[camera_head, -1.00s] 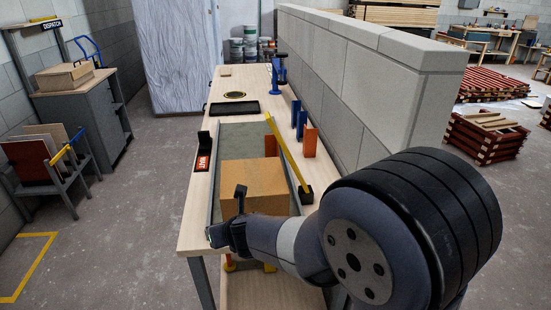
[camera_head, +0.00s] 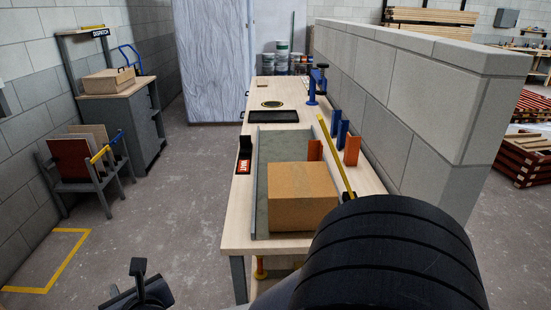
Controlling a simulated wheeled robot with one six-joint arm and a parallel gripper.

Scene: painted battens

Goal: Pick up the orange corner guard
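An orange corner guard (camera_head: 352,151) stands upright on the right side of the wooden workbench (camera_head: 238,232), beside the low block wall. A second orange upright piece (camera_head: 315,150) stands to its left, behind a cardboard box and partly hidden. Two blue upright pieces of similar shape (camera_head: 343,133) stand just behind the orange guard. My gripper (camera_head: 138,282) is at the bottom left, low in front of and left of the bench, well apart from the orange pieces. Its finger opening does not show clearly.
The cardboard box (camera_head: 302,197) sits on a grey strip at the bench's near end. A yellow bar (camera_head: 335,155) slants between the orange pieces. A black WAIT stand (camera_head: 244,160) is at the left edge.

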